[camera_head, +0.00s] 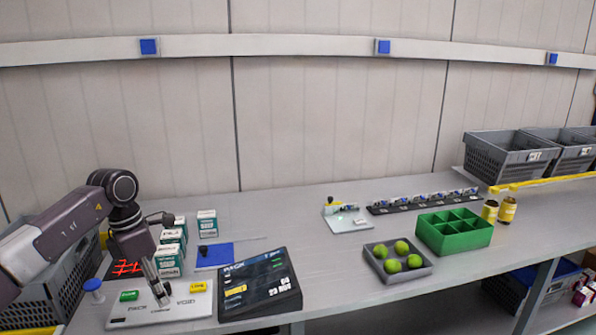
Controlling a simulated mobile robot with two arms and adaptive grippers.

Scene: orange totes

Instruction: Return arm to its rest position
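My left arm comes in from the left edge and bends down over the left end of the workbench (340,265). My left gripper (158,294) points down just above or at a white panel (128,316) with dark lettering, a green block and a yellow block. I cannot tell whether its fingertips touch the panel, or whether they are open or shut. No held object shows. My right gripper is not in view.
White-and-green boxes (207,223) stand behind the gripper. A dark display (260,286) lies to its right. Farther right are a grey tray of green balls (398,262), a green divided bin (453,231) and yellow jars (507,209). Grey crates (505,155) stand back right.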

